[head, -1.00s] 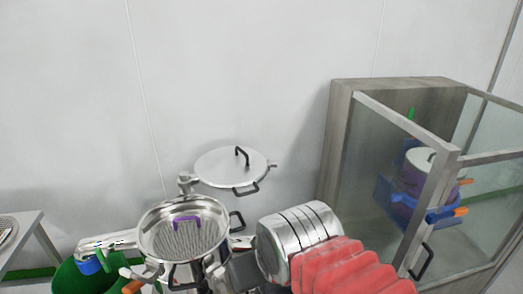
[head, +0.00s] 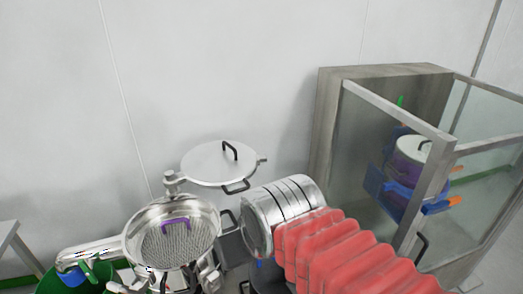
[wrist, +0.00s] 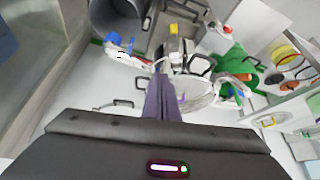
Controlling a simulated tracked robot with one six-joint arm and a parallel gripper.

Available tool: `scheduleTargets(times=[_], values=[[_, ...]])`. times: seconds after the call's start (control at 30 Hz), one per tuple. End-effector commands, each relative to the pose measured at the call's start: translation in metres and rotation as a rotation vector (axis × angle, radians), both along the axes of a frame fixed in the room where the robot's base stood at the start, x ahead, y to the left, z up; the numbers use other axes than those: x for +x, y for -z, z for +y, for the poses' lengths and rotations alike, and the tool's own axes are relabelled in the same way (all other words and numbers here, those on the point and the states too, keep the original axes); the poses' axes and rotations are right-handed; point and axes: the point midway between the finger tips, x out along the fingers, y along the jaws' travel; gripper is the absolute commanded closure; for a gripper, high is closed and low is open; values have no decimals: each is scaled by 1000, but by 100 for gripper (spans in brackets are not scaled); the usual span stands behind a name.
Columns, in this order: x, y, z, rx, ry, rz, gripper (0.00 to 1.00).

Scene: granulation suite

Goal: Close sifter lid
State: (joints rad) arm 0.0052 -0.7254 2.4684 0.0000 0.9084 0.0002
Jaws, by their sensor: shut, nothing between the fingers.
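The sifter (head: 140,252) is a round steel pan with a mesh inside and a purple handle across it, at the lower left of the head view. Its lid (head: 205,168) is a pale round disc with a black handle on top and another at its front edge. The lid stands open, swung aside behind and right of the pan, joined by a bracket at its left. My gripper (wrist: 160,88) is shut and empty in the wrist view, its purple-grey fingers pointing towards the sifter (wrist: 198,92). In the head view my wrist hides part of the area right of the sifter.
A glass-fronted cabinet (head: 328,130) stands at the right, with a blue-and-purple vessel (head: 408,170) behind the glass. A green bin (head: 62,282) is at the lower left. A plain wall is behind the lid, and the space above the lid is clear.

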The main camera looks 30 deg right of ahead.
Motion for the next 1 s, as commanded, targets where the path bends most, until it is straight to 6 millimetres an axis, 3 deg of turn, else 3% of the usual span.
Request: scheduleTargets(times=[0.17, 0.6, 1.0], values=[[29, -25, -10, 1, 23, 10, 100], [139, -92, -41, 3, 92, 39, 100], [243, -121, -83, 6, 155, 65, 100]])
